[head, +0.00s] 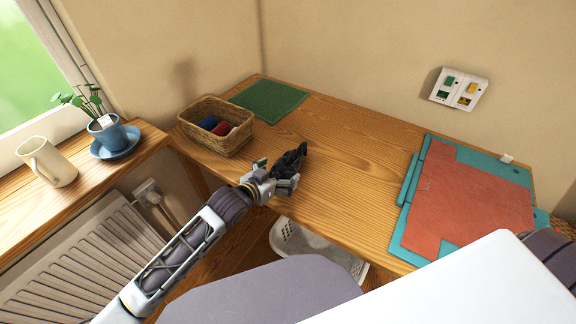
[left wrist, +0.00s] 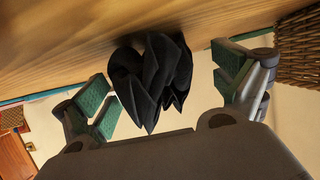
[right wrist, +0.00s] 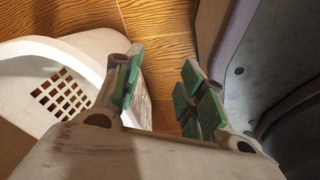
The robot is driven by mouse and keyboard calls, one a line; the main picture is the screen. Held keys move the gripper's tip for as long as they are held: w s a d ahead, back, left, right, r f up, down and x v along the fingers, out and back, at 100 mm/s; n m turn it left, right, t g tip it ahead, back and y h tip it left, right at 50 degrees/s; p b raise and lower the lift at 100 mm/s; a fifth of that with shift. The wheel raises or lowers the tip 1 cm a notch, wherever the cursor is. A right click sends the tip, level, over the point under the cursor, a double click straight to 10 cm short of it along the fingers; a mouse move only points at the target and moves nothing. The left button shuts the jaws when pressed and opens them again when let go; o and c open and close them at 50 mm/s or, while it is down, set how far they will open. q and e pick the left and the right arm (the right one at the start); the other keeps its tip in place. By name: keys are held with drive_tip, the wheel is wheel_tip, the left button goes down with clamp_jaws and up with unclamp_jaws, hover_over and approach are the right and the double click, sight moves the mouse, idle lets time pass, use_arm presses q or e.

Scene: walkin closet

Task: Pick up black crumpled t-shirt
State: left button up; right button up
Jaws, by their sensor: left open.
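The black crumpled t-shirt (head: 291,160) lies on the wooden desk (head: 345,150), near its front edge, right of the wicker basket. My left gripper (head: 277,179) is at the shirt, its fingers open. In the left wrist view, the dark folded shirt (left wrist: 152,75) sits between the spread fingers of the left gripper (left wrist: 166,92), with gaps visible on both sides. My right gripper (right wrist: 163,88) shows only in its own wrist view. It is open and empty, low beside a white laundry basket (right wrist: 30,65) and above the wooden floor.
The wicker basket (head: 207,145) holds coloured cloths. A green mat (head: 268,100) lies behind it. A red sheet (head: 470,195) on teal boards covers the desk's right side. The plant pot (head: 112,132) and cream jug (head: 48,165) stand on the sill. The desk's middle is clear.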

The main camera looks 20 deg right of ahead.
sight(283, 161)
use_arm(q)
drive_tip(key=shift+x, duration=1.2)
use_arm(e)
drive_tip(key=shift+w+a+r, duration=0.15)
drive_tip(key=shift+w+a, duration=0.1)
drive_tip(key=shift+w, duration=0.3)
drive_tip(key=shift+s, duration=0.3)
use_arm(q)
drive_tip(key=c, duration=1.2)
drive_tip(key=shift+r, duration=0.15)
drive_tip(key=shift+r, duration=0.25)
wheel_tip(283, 161, up, 8)
drive_tip(key=shift+f+p, duration=0.15)
drive_tip(key=shift+p, duration=0.25)
drive_tip(key=shift+r, duration=0.75)
use_arm(e)
drive_tip(key=shift+s+d+f, duration=0.2)
drive_tip(key=shift+s+d, duration=0.45)
drive_tip(key=shift+s, duration=0.05)
